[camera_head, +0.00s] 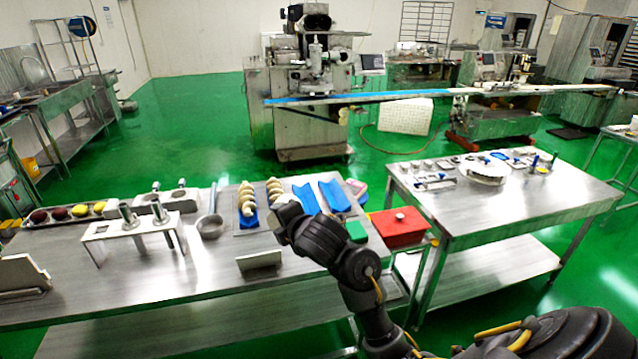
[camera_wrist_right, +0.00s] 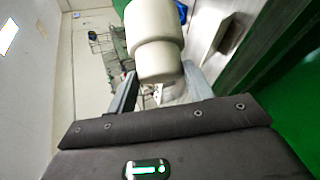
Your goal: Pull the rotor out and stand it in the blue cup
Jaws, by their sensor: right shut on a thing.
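My right arm comes in from the lower right in the head view. Its gripper (camera_head: 284,212) is over the near table's right part, by the blue trays. In the right wrist view my right gripper (camera_wrist_right: 160,92) is shut on a cream, stepped cylinder, which looks like the rotor (camera_wrist_right: 156,40). The rotor lies between the two fingers and runs out of the top of the picture. Several small blue items (camera_head: 535,161) stand on the right table, too small to tell whether one is the blue cup. My left gripper is not in view.
A red box (camera_head: 399,227) sits between the tables. The right table (camera_head: 520,200) has clear room in front.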

